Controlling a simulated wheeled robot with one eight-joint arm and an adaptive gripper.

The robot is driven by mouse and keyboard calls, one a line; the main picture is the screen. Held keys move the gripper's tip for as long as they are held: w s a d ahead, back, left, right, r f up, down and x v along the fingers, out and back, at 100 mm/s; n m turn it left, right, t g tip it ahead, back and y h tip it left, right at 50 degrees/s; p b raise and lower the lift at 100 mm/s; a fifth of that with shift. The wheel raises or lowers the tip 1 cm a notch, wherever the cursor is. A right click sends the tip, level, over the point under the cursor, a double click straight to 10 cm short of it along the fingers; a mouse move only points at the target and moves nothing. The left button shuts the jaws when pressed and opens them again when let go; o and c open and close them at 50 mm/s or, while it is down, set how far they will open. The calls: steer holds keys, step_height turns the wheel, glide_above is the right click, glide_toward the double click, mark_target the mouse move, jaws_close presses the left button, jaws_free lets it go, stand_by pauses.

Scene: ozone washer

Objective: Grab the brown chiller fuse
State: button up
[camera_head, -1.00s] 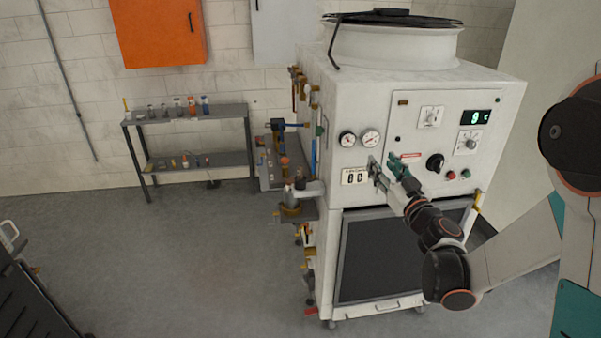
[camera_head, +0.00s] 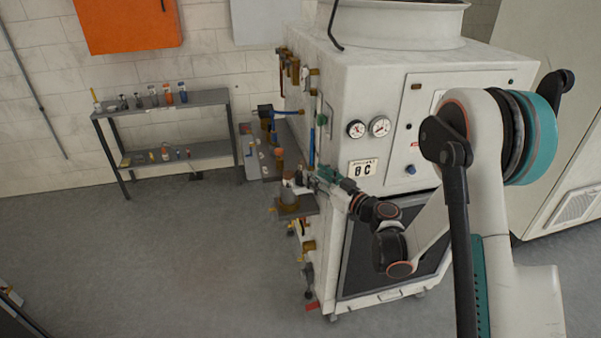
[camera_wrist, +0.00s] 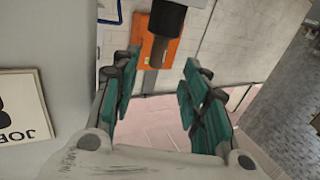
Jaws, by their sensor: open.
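My gripper (camera_head: 318,178) is at the front left edge of the white chiller (camera_head: 420,85), near the fittings on its left side. In the wrist view my gripper (camera_wrist: 160,82) is open, with a clear gap between its green pads. A dark cylinder with a brown end (camera_wrist: 158,50) shows at the top of the wrist view, in line with the gap. It may be the brown chiller fuse, but I cannot tell for sure. A brownish cylindrical fitting (camera_head: 288,197) sits just left of the gripper in the head view. No fuse is clearly identifiable there.
Pipes and valves (camera_head: 290,70) stick out from the chiller's left side. A grey shelf (camera_head: 165,108) with several small bottles and parts stands by the wall, below an orange cabinet (camera_head: 125,22). A label plate (camera_wrist: 20,107) is close on the left in the wrist view. Open floor lies left.

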mark_target(304, 163)
steer(key=shift+r+b+x, duration=0.15)
steer(key=shift+b+x, duration=0.2)
steer(key=shift+x, duration=0.95)
steer(key=shift+r+b+x, duration=0.2)
steer(key=shift+b+x, duration=0.2)
steer(key=shift+x, duration=0.9)
steer(key=shift+r+b+x, duration=0.15)
steer(key=shift+b+x, duration=0.2)
steer(key=shift+x, duration=0.95)
steer(key=shift+w+d, duration=0.1)
steer(key=shift+c, duration=0.5)
jaws_close()
